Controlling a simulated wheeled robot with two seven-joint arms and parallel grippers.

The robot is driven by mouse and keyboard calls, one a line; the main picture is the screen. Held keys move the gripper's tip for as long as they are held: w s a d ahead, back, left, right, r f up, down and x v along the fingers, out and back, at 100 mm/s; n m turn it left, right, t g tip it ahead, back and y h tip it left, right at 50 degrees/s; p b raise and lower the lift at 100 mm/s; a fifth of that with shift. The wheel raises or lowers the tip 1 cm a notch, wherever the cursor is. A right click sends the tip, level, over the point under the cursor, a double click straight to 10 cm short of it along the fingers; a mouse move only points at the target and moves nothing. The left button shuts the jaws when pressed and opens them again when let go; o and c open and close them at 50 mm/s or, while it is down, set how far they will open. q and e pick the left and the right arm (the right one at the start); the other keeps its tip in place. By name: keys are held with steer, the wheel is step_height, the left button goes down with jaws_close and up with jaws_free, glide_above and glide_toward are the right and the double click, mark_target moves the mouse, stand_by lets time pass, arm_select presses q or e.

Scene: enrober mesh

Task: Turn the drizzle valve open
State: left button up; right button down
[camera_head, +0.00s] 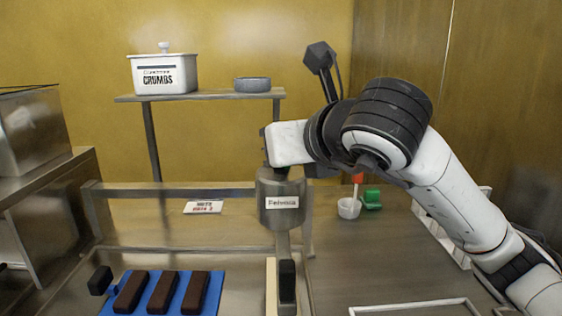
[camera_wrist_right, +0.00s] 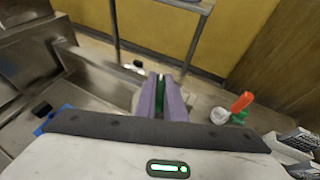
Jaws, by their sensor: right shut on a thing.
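A grey metal cylinder (camera_head: 281,200) with a white label stands in the middle of the head view, with a spout-like metal part below it. My right gripper's white body (camera_head: 288,143) is just above and behind its top; its fingers are hidden there. In the right wrist view, the purple fingers of my right gripper (camera_wrist_right: 161,92) are shut on a thin green piece (camera_wrist_right: 160,93) that looks like the valve handle. Most of this piece is hidden between the fingers, so its turn angle cannot be told. My left gripper is not in view.
Several brown bars (camera_head: 163,292) lie on a blue mat (camera_head: 218,305) at the front left. A white cup (camera_head: 348,208) and a green item (camera_head: 372,199) stand right of the cylinder. A shelf (camera_head: 208,96) holds a crumbs tub (camera_head: 163,74) and a grey bowl (camera_head: 252,84).

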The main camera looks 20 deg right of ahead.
steer(key=shift+a+m+h, duration=0.15)
steer(key=shift+m+h, duration=0.25)
steer(key=shift+h, duration=0.1)
steer(key=shift+m+h, duration=0.8)
steer(key=shift+h, duration=0.1)
steer(key=shift+m+h, duration=0.8)
steer(key=shift+h, duration=0.2)
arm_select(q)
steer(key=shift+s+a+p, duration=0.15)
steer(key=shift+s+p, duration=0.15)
arm_select(e)
steer(key=shift+g, duration=0.4)
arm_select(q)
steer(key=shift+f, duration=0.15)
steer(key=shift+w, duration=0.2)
arm_select(e)
steer(key=shift+f, duration=0.1)
steer(key=c, duration=1.8)
jaws_free()
steer(key=shift+c, duration=0.2)
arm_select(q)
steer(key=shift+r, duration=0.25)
